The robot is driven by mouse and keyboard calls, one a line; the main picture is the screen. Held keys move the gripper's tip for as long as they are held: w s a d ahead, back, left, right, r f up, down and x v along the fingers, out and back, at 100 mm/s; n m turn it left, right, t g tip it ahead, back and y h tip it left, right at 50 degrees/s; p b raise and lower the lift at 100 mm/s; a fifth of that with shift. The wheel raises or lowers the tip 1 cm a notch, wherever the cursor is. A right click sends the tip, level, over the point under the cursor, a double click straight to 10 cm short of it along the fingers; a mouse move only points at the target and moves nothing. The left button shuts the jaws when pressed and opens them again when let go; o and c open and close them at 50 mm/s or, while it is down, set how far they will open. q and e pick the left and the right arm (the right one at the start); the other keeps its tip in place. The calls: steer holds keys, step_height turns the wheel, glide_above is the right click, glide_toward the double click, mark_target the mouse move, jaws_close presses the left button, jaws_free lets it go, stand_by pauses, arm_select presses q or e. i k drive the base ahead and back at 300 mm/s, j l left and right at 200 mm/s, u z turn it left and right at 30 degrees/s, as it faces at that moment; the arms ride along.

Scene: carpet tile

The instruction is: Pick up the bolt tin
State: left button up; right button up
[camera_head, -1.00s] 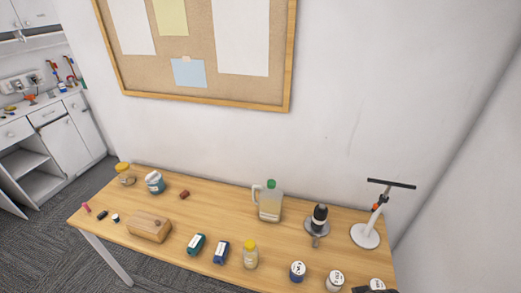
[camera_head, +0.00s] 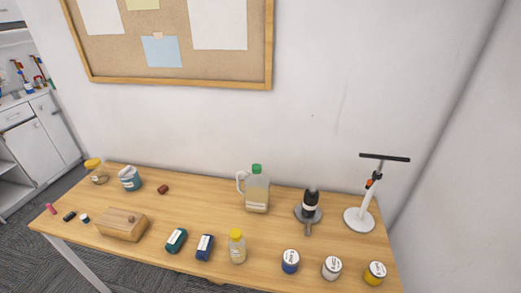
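Three small tins with pale labelled lids stand in a row at the right front of the wooden table. They are a blue tin (camera_head: 290,261), a white tin (camera_head: 332,268) and a yellow tin (camera_head: 375,273). The lid marks are too small to read, so I cannot tell which one is the bolt tin. All three stand upright and apart from each other. Neither of my grippers is in view.
The wooden table (camera_head: 200,198) stands against a white wall. It also holds a wooden box (camera_head: 121,226), teal (camera_head: 176,240) and navy (camera_head: 204,247) containers, a yellow-capped bottle (camera_head: 237,247), a jug (camera_head: 255,190), a dark-topped device (camera_head: 309,206) and a white stand (camera_head: 360,218).

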mark_target(376, 271)
steer(key=z, duration=1.5)
